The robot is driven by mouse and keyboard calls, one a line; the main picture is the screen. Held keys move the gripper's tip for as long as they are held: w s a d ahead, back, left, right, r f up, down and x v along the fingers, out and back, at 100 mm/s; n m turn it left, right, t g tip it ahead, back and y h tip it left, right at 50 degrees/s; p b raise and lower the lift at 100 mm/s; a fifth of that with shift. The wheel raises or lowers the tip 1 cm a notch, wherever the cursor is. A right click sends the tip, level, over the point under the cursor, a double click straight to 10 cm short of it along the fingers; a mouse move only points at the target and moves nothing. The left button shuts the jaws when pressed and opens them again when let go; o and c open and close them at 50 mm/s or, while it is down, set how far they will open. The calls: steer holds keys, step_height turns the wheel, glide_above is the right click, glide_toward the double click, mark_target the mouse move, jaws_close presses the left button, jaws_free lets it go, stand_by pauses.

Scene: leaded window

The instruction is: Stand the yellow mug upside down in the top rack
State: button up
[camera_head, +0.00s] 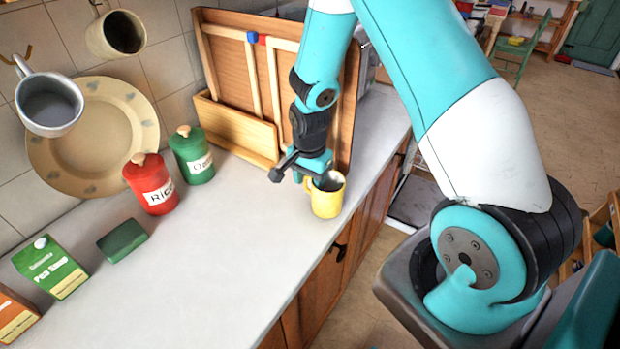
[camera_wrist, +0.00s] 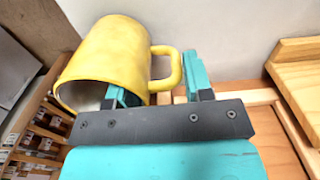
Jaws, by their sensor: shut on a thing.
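The yellow mug (camera_head: 325,201) is upright with its mouth up, at the counter's front edge in the head view. I cannot tell whether it touches the counter. My gripper (camera_head: 312,168) is right at the mug, pointing down from above. In the wrist view the mug (camera_wrist: 108,52) fills the upper left, with its handle between the two fingers of my gripper (camera_wrist: 160,88). The gripper is shut on the mug; the exact contact is partly hidden. I cannot make out a top rack for certain in either view.
A wooden board rack (camera_head: 236,130) stands behind the gripper. Red (camera_head: 150,184) and green (camera_head: 192,155) canisters, a green sponge (camera_head: 122,240) and a soup carton (camera_head: 50,268) stand left on the counter (camera_head: 200,280). A grey-edged dark panel (camera_head: 415,200) lies right of the counter front.

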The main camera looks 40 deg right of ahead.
steer(key=shift+f, duration=0.1)
steer(key=o, duration=1.3)
step_height(320, 180, up, 18)
steer(key=f+b, duration=0.1)
steer(key=b, duration=0.2)
steer(key=s+a+r+n+y, duration=0.1)
steer(key=s+a+r+n, duration=0.1)
steer(key=s+a+n, duration=0.4)
steer(key=s+a+r+n+y, duration=0.1)
steer(key=s+a+r+n, duration=0.1)
steer(key=s+a+n, duration=0.4)
steer(key=s+a+r+n+y, duration=0.2)
steer(key=s+a+n, duration=0.5)
steer(key=s+n, duration=0.2)
steer(key=shift+r, duration=0.3)
